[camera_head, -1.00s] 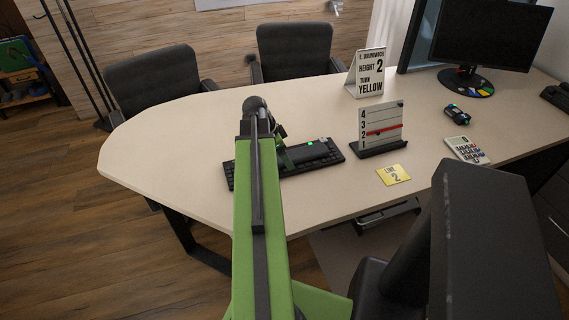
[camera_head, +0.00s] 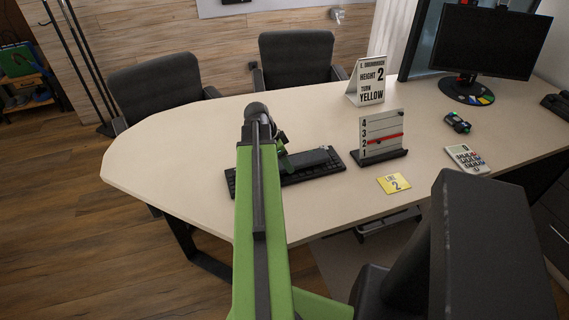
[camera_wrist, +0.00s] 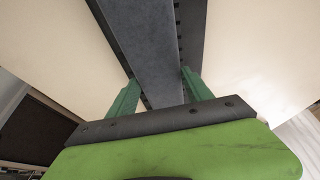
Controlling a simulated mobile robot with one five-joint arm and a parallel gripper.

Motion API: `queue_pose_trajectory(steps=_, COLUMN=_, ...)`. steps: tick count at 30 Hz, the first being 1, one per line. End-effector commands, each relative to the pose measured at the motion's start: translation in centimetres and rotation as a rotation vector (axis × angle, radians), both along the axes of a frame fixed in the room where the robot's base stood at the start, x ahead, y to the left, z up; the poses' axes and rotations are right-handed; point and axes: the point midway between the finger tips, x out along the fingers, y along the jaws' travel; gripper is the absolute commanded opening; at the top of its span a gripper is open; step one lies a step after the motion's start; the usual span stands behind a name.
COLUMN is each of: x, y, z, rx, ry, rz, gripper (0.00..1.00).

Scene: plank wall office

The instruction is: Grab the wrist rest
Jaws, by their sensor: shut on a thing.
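The wrist rest is a long dark grey bar. In the wrist view, the wrist rest (camera_wrist: 150,45) runs between the two green fingers of my gripper (camera_wrist: 160,80), which is shut on it. In the head view, the wrist rest (camera_head: 312,158) shows over the black keyboard (camera_head: 240,188), to the right of my gripper (camera_head: 284,152). My green arm hides part of it. The keyboard's keys show along the edges of the bar in the wrist view. I cannot tell whether the bar touches the keyboard.
A rack (camera_head: 381,140) with a red marker and numbered levels stands right of the keyboard. A sign (camera_head: 371,82) reads height 2, yellow. The desk's left end (camera_head: 170,160) is clear.

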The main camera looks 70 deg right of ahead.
Motion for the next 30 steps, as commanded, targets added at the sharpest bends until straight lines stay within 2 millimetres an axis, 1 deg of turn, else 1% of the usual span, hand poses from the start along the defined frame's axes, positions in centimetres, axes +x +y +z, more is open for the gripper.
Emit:
queue_pose_trajectory(steps=1, x=0.0, y=0.0, z=1.3, rx=0.0, ry=0.0, rz=0.0, gripper=0.09)
queue_pose_trajectory(steps=5, x=0.0, y=0.0, z=3.6, rx=0.0, ry=0.0, rz=0.0, gripper=0.09)
queue_pose_trajectory(steps=6, x=-0.6, y=0.0, z=4.1, rx=-0.001, ry=0.001, rz=-0.002, gripper=0.09)
queue_pose_trajectory(steps=8, x=-2.2, y=0.1, z=4.8, rx=-0.001, ry=0.0, rz=-0.005, gripper=0.09)
queue_pose_trajectory(steps=12, x=-5.5, y=0.1, z=6.8, rx=0.0, ry=0.0, rz=-0.006, gripper=0.09)
queue_pose_trajectory(steps=16, x=-8.4, y=0.0, z=8.5, rx=0.0, ry=0.0, rz=-0.004, gripper=0.09)
queue_pose_trajectory(steps=18, x=-9.6, y=-0.1, z=9.1, rx=0.0, ry=0.0, rz=-0.004, gripper=0.09)
queue_pose_trajectory(steps=21, x=-10.8, y=-0.2, z=9.6, rx=-0.001, ry=-0.001, rz=-0.003, gripper=0.09)
queue_pose_trajectory(steps=25, x=-11.6, y=-0.3, z=9.9, rx=-0.001, ry=-0.001, rz=-0.001, gripper=0.09)
queue_pose_trajectory(steps=30, x=-11.7, y=-0.3, z=9.8, rx=-0.001, ry=-0.001, rz=0.0, gripper=0.09)
